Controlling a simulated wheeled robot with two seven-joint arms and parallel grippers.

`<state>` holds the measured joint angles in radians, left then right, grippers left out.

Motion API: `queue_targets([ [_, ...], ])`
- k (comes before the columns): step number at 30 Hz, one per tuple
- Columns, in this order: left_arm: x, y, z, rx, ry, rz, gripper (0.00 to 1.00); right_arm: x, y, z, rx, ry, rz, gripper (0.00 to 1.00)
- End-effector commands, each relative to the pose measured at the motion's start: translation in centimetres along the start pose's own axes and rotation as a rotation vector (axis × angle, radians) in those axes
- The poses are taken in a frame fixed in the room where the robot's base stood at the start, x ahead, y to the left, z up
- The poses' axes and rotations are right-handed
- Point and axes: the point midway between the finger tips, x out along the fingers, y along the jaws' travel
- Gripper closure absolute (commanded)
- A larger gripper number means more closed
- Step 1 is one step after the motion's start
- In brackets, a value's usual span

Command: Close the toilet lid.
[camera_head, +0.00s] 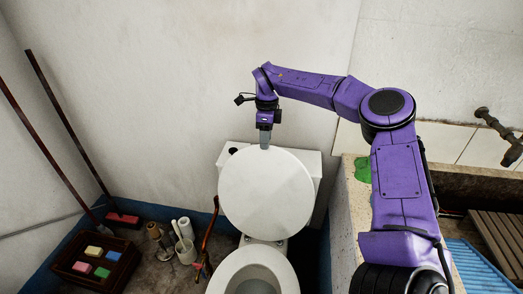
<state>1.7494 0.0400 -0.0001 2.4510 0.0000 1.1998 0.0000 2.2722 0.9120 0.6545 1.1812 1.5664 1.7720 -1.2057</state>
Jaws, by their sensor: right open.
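The round white toilet lid (266,195) stands raised, its flat face toward me, in front of the white cistern (311,160). Below it the toilet bowl (287,272) is uncovered, and its front is cut off by the bottom of the picture. My right gripper (265,144) points down at the lid's top edge, above the cistern. It is open, with its fingers seen nearly edge-on. I cannot tell whether they touch the lid. My left gripper is out of view.
A stone washtrough (345,232) with a green item (362,169) stands right, partly behind my right arm. Left of the toilet are a brush holder (186,251), a crate (73,276) of coloured blocks and leaning poles (66,122). A tap (496,126) juts from the right wall.

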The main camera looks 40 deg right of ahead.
Motion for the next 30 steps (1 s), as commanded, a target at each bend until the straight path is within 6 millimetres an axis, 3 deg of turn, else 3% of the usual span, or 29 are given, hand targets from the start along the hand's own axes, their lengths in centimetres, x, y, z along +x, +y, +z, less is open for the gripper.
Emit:
queue_targets([
  [3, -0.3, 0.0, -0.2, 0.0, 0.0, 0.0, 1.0, 2.7, 0.1, 0.0, 0.0, 0.004, 0.004, 0.59],
  [7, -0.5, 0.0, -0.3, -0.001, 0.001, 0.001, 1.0, 4.8, 0.0, 0.0, 0.001, 0.005, 0.003, 0.59],
  [18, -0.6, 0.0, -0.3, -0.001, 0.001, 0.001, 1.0, 5.8, 0.0, 0.0, 0.001, 0.003, -0.001, 0.59],
  [22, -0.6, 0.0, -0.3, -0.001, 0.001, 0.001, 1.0, 5.8, 0.0, 0.0, 0.001, 0.003, -0.001, 1.0],
  [30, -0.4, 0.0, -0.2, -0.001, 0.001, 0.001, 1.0, 5.8, 0.3, 0.3, -0.006, 0.003, -0.007, 1.0],
])
